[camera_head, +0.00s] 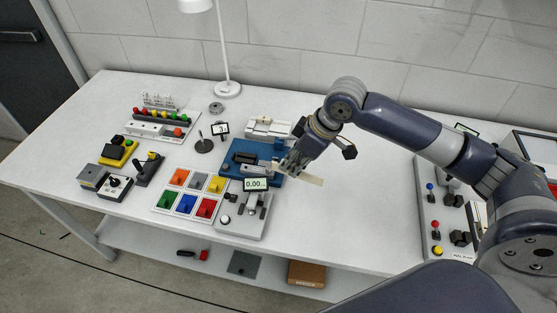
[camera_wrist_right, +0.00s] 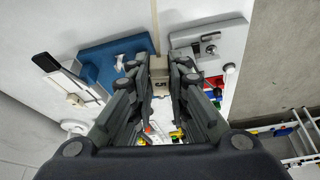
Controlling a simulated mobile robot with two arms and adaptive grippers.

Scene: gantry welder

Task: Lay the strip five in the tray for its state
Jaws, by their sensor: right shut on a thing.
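My right gripper (camera_head: 291,168) is shut on a pale beige strip (camera_head: 310,179), holding it over the front right part of the bench's equipment. In the right wrist view the strip's block (camera_wrist_right: 159,66) sits between the fingertips (camera_wrist_right: 160,80) and carries a dark mark that looks like a 5. A thin part of it runs up out of the picture. A blue fixture (camera_head: 240,158) and a grey gauge (camera_head: 245,212) with a display reading 0.00 lie beside the gripper. I cannot tell whether the strip touches either. My left gripper is out of view.
A panel of coloured squares (camera_head: 153,207) lies left of the gauge. A lamp (camera_head: 228,89), a small stand (camera_head: 204,146), a yellow device (camera_head: 118,150) and a row of coloured knobs (camera_head: 161,117) stand farther left. The bench (camera_head: 340,225) is clear right of the gauge.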

